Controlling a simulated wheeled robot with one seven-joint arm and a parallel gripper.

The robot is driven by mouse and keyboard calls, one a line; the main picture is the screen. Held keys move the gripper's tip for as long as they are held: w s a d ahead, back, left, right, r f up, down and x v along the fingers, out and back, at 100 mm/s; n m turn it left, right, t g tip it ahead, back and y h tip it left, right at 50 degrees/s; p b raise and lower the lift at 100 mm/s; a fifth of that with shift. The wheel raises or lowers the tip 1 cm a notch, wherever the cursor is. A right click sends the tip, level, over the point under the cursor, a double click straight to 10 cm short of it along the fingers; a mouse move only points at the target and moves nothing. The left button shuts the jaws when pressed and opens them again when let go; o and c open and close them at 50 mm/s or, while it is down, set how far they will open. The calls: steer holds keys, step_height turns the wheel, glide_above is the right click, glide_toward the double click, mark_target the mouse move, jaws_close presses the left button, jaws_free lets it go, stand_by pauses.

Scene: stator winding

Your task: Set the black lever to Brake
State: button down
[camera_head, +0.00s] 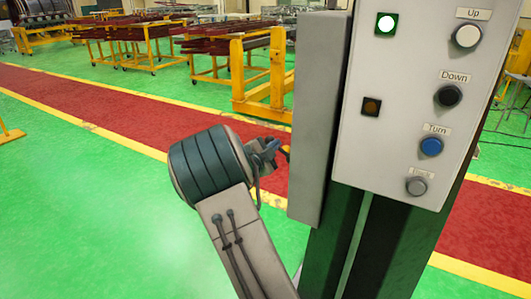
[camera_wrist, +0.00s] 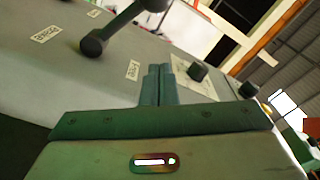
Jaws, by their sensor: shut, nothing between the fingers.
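The black lever (camera_wrist: 125,28) shows at the top of the wrist view, on a grey panel (camera_wrist: 60,80). The lever is not visible there.
The box's front panel has Up (camera_head: 467,36), Down (camera_head: 448,95) and Turn (camera_head: 431,146) buttons, a fourth grey button (camera_head: 417,186) and a lit green lamp (camera_head: 386,24). Dark knobs (camera_wrist: 198,71) lie right of my fingers. Yellow racks (camera_head: 265,75) stand behind.

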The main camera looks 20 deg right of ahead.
mark_target(280, 149)
steer(key=shift+w+d+f, duration=0.2)
steer(key=shift+w+f, duration=0.15)
steer(key=shift+w, duration=0.45)
steer(key=shift+w+d+f, duration=0.15)
steer(key=shift+w+f, duration=0.15)
steer(key=shift+w, duration=0.45)
steer(key=shift+w+d+f, duration=0.2)
steer(key=shift+w+f, duration=0.15)
steer(key=shift+w, duration=0.45)
steer(key=shift+w+a, duration=0.1)
steer(key=shift+a, duration=0.05)
steer(key=shift+f+n, duration=0.2)
steer(key=shift+n, duration=0.1)
